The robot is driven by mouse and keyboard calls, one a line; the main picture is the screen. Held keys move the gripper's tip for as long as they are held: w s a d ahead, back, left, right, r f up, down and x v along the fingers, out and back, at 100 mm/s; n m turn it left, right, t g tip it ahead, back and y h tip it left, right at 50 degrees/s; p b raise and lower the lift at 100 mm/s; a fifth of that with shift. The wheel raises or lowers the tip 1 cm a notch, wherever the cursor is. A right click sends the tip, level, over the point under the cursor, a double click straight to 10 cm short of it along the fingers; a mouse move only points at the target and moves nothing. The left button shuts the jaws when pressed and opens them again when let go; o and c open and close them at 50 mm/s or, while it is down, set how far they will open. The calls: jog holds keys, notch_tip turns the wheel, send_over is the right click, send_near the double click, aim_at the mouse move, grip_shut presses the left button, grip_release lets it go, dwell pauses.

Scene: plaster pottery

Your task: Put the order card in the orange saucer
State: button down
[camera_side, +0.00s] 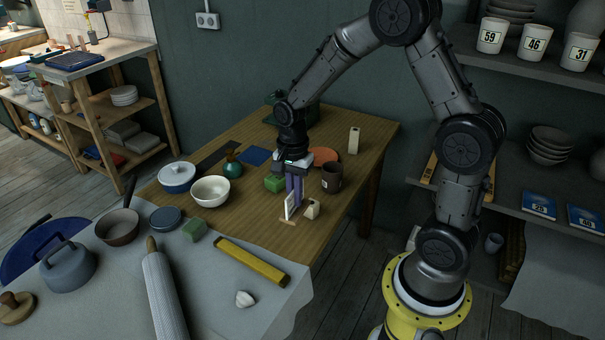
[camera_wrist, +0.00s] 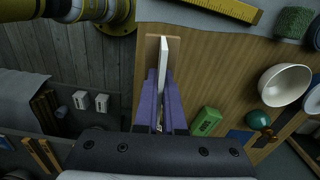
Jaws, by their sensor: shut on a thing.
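The order card (camera_side: 291,206) is a small white upright card at the near edge of the wooden table, over a light wooden base strip (camera_side: 288,220). In the wrist view the card (camera_wrist: 163,58) appears edge-on between the purple fingers. My gripper (camera_side: 295,192) points down and is shut on the card; its fingers also show in the wrist view (camera_wrist: 160,98). Whether the card still touches the strip is unclear. The orange saucer (camera_side: 328,157) lies farther back on the table, behind my gripper and partly hidden by it. It is not visible in the wrist view.
A dark brown mug (camera_side: 332,178) stands right of my gripper, in front of the saucer. A green block (camera_side: 274,183) is just left.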

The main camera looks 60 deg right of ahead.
jog(key=w+d+r+n, duration=0.1)
jog(key=w+d+r, duration=0.1)
jog(key=d, duration=0.5)
jog(key=w+d+r+n, duration=0.1)
jog(key=w+d+r, duration=0.1)
jog(key=d, duration=0.5)
jog(key=s+d+m, duration=0.3)
jog(key=s+d, duration=0.2)
jog(key=d, duration=0.7)
jog(key=shift+w+d+f, duration=1.65)
jog(key=shift+f, duration=0.55)
jog(key=shift+w+d+f, duration=1.6)
jog(key=shift+w+f, duration=0.1)
jog(key=shift+f, duration=0.45)
jog(key=shift+w+d+f, duration=1.65)
jog(key=shift+f, duration=0.55)
jog(key=shift+f, duration=0.6)
jog(key=c, duration=1)
grip_release()
